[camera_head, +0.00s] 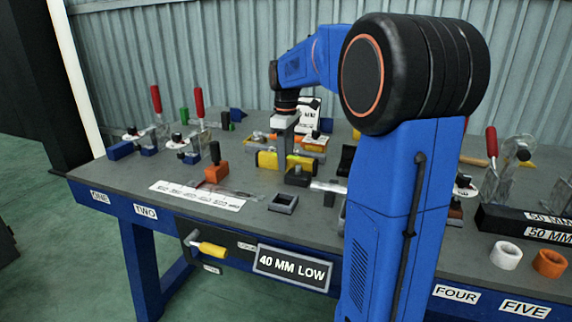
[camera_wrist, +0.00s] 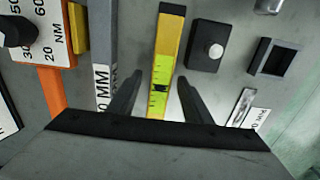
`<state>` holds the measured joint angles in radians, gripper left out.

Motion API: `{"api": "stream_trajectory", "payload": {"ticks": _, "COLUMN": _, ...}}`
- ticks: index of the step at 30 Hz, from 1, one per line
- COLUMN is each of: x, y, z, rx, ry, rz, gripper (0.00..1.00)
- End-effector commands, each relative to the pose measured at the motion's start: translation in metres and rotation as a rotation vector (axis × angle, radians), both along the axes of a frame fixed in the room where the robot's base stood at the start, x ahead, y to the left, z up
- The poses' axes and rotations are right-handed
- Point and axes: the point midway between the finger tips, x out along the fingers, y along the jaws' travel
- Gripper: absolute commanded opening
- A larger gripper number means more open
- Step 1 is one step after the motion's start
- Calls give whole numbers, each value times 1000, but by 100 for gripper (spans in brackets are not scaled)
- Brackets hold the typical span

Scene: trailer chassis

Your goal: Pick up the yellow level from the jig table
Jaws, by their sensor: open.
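The yellow level (camera_wrist: 169,40) lies on the grey jig table (camera_head: 130,178). In the wrist view it is a long yellow bar with a bright green-yellow vial window, running between the two fingers of my gripper (camera_wrist: 158,88). The fingers are open, one on each side of the level, with a gap to both. In the head view my gripper (camera_head: 285,155) points down over the table behind several small tools. A yellow piece that looks like the level (camera_head: 268,160) shows beside it, partly hidden.
In the wrist view a grey bar marked MM (camera_wrist: 103,50) lies left of the level and a black block with a round knob (camera_wrist: 209,50) lies right. An open square block (camera_wrist: 275,57) is farther right. Red-handled clamps (camera_head: 198,105) stand at the table's back left.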

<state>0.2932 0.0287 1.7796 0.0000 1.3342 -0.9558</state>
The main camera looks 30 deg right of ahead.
Motion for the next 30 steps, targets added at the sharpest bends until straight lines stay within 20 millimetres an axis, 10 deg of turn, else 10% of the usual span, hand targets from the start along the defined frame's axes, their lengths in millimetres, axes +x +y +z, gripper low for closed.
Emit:
{"api": "stream_trajectory", "payload": {"ticks": 8, "x": 0, "y": 0, "z": -2, "rx": -1, "ry": -1, "rz": 0, "gripper": 43}}
{"api": "stream_trajectory", "payload": {"ticks": 14, "x": 0, "y": 0, "z": -2, "rx": -1, "ry": -1, "rz": 0, "gripper": 0}}
{"api": "stream_trajectory", "payload": {"ticks": 30, "x": 1, "y": 0, "z": 34, "rx": -1, "ry": -5, "rz": 0, "gripper": 0}}
